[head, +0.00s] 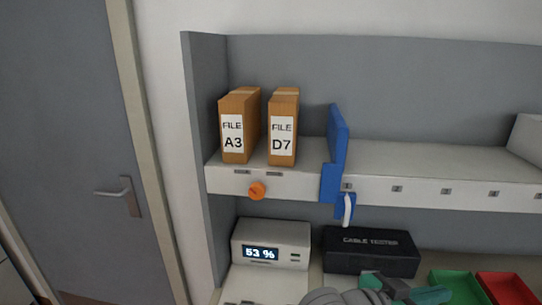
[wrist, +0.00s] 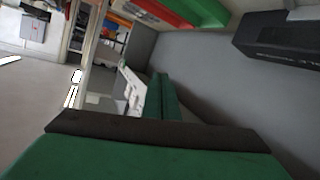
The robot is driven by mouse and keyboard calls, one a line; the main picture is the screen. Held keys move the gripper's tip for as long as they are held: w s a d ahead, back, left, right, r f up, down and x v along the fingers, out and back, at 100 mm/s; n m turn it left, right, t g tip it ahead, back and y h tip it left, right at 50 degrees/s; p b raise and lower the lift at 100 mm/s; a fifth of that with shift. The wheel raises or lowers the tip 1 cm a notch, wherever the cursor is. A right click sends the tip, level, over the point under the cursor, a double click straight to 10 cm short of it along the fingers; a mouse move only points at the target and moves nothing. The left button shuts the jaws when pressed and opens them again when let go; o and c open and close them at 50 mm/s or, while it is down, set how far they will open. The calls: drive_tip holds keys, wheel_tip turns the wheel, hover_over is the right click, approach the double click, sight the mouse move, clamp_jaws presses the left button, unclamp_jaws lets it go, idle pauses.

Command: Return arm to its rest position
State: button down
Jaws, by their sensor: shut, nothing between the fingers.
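My gripper (head: 430,295) shows at the bottom edge of the head view, with green fingers beside a grey arm part. It is low in front of the shelf unit, near the black cable tester box (head: 370,251) and the green tray (head: 455,287). The wrist view shows the green fingers (wrist: 162,98) together, tilted in the picture, with nothing held between them. Most of my arm is out of the head view.
Two file boxes, A3 (head: 238,127) and D7 (head: 283,128), stand on the shelf (head: 420,162) left of a blue divider (head: 338,139). A device reading 53 % (head: 270,243) sits below. A red tray (head: 509,289) lies at right. A door (head: 75,150) is at left.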

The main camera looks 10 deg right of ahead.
drive_tip(key=w+a+r+n+t+h, duration=0.2)
drive_tip(key=w+a+n+t, duration=0.45)
drive_tip(key=n+t, duration=0.3)
drive_tip(key=a+f+n+t+y, duration=0.75)
drive_tip(key=a+f+y, duration=0.25)
drive_tip(key=a+f, duration=0.3)
drive_tip(key=s+a+f+n+g+y, duration=0.1)
drive_tip(key=s+a+f+y, duration=0.2)
drive_tip(key=s+a+f, duration=0.3)
drive_tip(key=s+a+f+n+g+y, duration=0.1)
drive_tip(key=s+a+f+y, duration=0.2)
drive_tip(key=s+f, duration=0.4)
drive_tip(key=s+a+f+m, duration=0.2)
drive_tip(key=s+a, duration=0.2)
drive_tip(key=s, duration=0.3)
drive_tip(key=s+a+f+m+g+y, duration=0.1)
drive_tip(key=s+a+f+m, duration=0.1)
drive_tip(key=s+a, duration=0.3)
drive_tip(key=s+m, duration=0.1)
drive_tip(key=s, duration=0.1)
drive_tip(key=shift+s+f+g, duration=0.3)
drive_tip(key=shift+f, duration=0.1)
